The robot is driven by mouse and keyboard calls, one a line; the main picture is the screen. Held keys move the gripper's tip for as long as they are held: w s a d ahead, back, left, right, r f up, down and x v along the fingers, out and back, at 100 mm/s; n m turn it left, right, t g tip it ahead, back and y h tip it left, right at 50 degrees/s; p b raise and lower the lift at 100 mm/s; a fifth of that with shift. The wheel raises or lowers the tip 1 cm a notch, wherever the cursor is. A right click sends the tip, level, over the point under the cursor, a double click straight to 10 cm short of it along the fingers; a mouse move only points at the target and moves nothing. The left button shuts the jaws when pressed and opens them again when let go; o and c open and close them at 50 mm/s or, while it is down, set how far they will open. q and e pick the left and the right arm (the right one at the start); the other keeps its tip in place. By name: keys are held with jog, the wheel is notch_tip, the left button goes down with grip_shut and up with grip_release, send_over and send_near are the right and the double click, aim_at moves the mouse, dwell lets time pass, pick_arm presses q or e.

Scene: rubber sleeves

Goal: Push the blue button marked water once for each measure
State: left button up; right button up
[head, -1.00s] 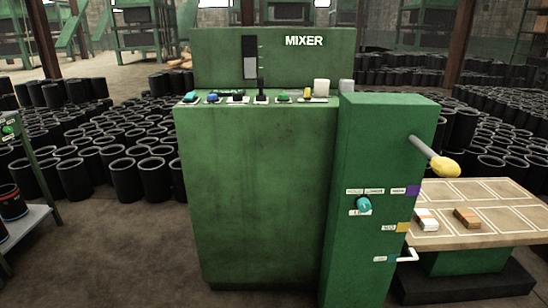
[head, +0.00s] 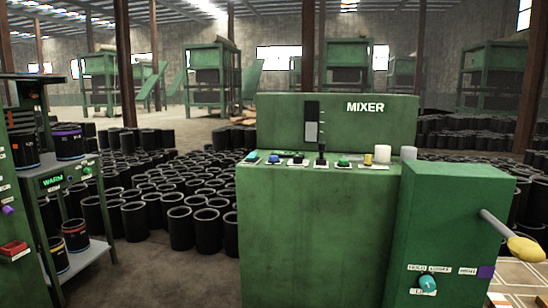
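The green mixer machine (head: 310,230) stands in the middle right of the head view, with a white MIXER label on its raised back panel. A row of controls runs along its top ledge. A blue button (head: 273,159) sits near the left end, beside a teal control (head: 251,156). Further right are a black control (head: 297,160), a black upright lever (head: 321,150) and a green button (head: 343,162). The small labels by these controls are too small to read. Neither of my grippers is in view.
A green side cabinet (head: 450,225) with a teal knob (head: 428,284) and a yellow-tipped lever (head: 524,249) adjoins the mixer's right. A rack (head: 84,254) with banded cans and a WARM display stands left. Many black sleeves (head: 181,228) cover the floor behind.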

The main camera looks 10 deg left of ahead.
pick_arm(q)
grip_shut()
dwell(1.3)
